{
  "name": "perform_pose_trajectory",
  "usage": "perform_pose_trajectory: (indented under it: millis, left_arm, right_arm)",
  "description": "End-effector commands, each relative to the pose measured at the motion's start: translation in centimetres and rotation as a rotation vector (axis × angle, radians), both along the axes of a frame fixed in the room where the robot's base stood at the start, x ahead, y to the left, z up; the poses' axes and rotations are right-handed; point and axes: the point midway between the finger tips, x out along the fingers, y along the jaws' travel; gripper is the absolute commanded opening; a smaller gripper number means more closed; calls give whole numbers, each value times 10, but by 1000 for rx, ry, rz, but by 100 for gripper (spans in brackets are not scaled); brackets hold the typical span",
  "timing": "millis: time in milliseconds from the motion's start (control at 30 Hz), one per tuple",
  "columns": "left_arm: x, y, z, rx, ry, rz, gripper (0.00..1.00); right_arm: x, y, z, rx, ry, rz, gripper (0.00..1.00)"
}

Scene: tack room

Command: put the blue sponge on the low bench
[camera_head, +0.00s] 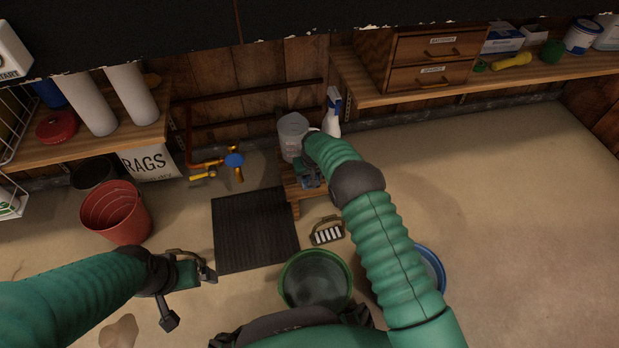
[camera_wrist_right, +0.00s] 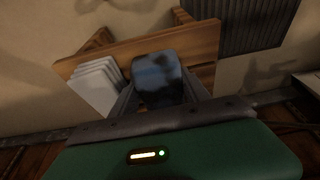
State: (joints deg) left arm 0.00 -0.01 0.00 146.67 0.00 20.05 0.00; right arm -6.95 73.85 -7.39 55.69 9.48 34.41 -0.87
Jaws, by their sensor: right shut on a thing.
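The blue sponge (camera_wrist_right: 158,78), with dark patches, sits between the fingers of my right gripper (camera_wrist_right: 160,95) in the right wrist view. The gripper is shut on it. The low bench (camera_wrist_right: 200,48), of brown wood, lies behind the sponge in that view; I cannot tell whether they touch. In the head view the low bench (camera_head: 295,191) stands near the back wall, and my right gripper (camera_head: 309,178) is over it, partly hidden by my forearm. My left gripper (camera_head: 191,298) is open and empty, low on the left, away from the bench.
A pale grey layered stack (camera_wrist_right: 97,85) is beside the sponge. A spray bottle (camera_head: 333,113) stands behind the bench. In front are a brush (camera_head: 327,231) and a green bucket (camera_head: 316,280); a black mat (camera_head: 252,230) lies left.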

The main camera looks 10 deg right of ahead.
Motion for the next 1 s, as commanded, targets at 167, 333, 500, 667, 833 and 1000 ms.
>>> perform_pose_trajectory:
  millis: [167,333,500,667,833,1000]
  left_arm:
    - [0,0,0,0,0,0,100]
    - [0,0,0,0,0,0,100]
    - [0,0,19,0,0,0,100]
    - [0,0,50,0,0,0,100]
    - [0,0,73,0,0,0,100]
    - [0,0,80,0,0,0,100]
  right_arm:
    - [0,0,-1,0,0,0,63]
    - [0,0,0,0,0,0,63]
    - [-4,0,25,0,-2,0,63]
    - [-16,0,68,0,-1,0,63]
    - [-28,0,102,0,0,0,63]
    - [-34,1,116,0,0,0,63]
